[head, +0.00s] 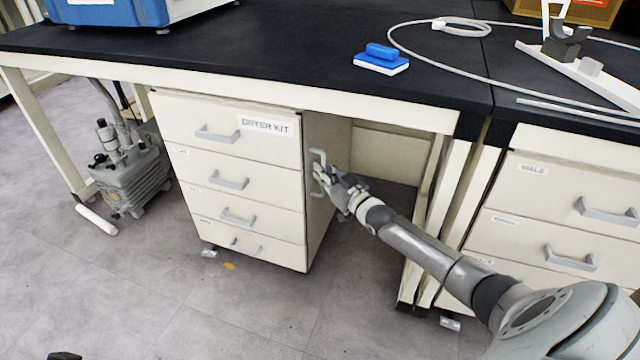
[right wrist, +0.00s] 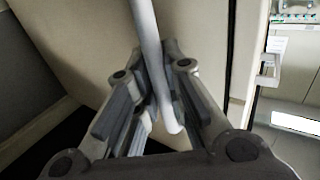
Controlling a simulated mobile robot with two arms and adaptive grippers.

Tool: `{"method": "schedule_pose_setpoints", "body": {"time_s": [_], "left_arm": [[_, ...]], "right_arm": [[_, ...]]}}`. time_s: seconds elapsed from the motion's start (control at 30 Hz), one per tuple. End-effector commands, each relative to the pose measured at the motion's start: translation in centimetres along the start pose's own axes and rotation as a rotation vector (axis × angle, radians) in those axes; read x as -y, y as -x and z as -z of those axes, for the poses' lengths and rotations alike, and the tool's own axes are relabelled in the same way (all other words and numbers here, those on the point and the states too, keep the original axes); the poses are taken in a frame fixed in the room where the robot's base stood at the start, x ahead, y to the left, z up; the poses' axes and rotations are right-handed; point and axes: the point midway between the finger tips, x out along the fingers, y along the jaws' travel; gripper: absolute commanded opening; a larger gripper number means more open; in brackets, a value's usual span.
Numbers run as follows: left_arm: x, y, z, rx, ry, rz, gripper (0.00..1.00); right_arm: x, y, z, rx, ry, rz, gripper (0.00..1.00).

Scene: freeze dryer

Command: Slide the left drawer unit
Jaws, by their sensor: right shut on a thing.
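The left drawer unit (head: 240,225) is a cream cabinet with several grey-handled drawers, standing under the black-topped bench. Its top drawer carries a "DRYER KIT" label (head: 267,125). A grey side handle (head: 318,160) is fixed on its right side panel. My right gripper (head: 326,180) is at this side handle and shut on it. In the right wrist view the handle bar (right wrist: 152,60) runs between the fingers of my right gripper (right wrist: 155,95), close to the cream panel. The lower part of the handle is partly hidden by the fingers.
A vacuum pump (head: 130,175) stands on the floor left of the unit. A right drawer unit (head: 500,235) stands beyond the bench legs. Open space lies under the bench right of the left unit.

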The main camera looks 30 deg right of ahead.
Motion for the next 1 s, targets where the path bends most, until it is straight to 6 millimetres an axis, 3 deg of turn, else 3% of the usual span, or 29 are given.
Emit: {"method": "schedule_pose_setpoints", "body": {"time_s": [0.2, 0.87, 0.9, 1.0], "left_arm": [[0.0, 1.2, -0.3, 0.002, -0.001, 0.000, 0.00], [0.0, 1.6, -0.4, 0.004, 0.000, 0.000, 0.00], [0.0, 1.6, -0.4, 0.004, 0.000, 0.000, 0.00], [0.0, 1.6, -0.4, 0.004, 0.000, 0.000, 0.00]], "right_arm": [[-1.5, -0.8, -0.1, 0.000, 0.003, -0.004, 0.00], [-2.4, -1.2, 0.2, 0.001, 0.002, -0.009, 0.00], [-2.4, -1.2, 0.2, 0.001, 0.002, -0.009, 0.15], [-2.4, -1.2, 0.2, 0.000, 0.003, -0.008, 0.21]]}}
